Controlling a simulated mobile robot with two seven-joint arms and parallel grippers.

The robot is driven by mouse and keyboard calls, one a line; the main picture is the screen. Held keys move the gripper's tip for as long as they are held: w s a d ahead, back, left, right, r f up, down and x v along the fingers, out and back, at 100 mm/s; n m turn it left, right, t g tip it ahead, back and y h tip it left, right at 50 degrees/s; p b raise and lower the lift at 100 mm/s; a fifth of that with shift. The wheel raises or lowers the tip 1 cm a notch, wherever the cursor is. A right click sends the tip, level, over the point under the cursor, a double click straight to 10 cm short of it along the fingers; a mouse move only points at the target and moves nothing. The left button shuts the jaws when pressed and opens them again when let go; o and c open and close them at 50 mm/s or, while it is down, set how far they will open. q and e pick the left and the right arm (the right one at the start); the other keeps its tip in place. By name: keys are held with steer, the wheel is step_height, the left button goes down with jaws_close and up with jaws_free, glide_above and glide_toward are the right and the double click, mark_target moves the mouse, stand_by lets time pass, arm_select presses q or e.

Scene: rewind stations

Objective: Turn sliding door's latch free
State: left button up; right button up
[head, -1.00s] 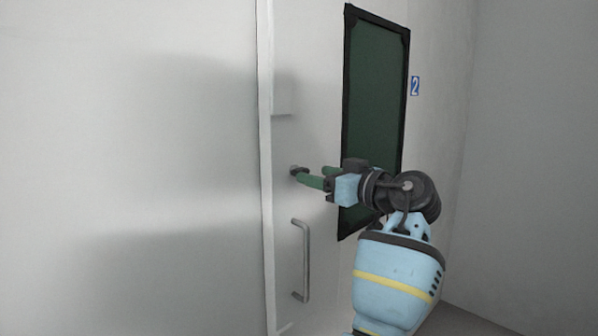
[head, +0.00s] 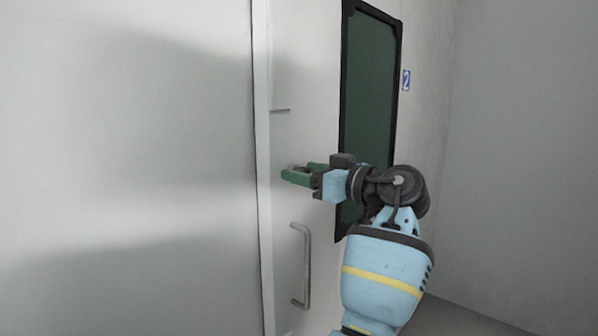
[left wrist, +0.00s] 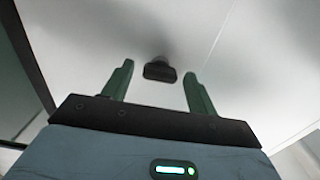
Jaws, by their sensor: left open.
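The sliding door (head: 285,212) is pale grey, with a silver vertical bar handle (head: 306,266) below the latch. The latch is a small dark knob (left wrist: 160,71) on the door surface in the left wrist view. It shows there between and just beyond the two green fingertips. My left gripper (head: 290,174) is open, its green fingers reaching towards the door at latch height. In the left wrist view my left gripper (left wrist: 161,78) has nothing between its pads that I can see it touching. In the head view the fingers mostly hide the latch. My right gripper is not in view.
A dark-framed green panel (head: 372,90) is on the wall behind my arm, beside a blue sign with a 2 (head: 406,80). A broad grey panel (head: 125,170) fills the left. A small ledge (head: 281,109) sits above the latch.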

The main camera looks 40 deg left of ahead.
arm_select(q)
steer(key=shift+a, duration=0.15)
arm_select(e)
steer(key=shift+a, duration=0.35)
arm_select(q)
steer(key=shift+c, duration=0.5)
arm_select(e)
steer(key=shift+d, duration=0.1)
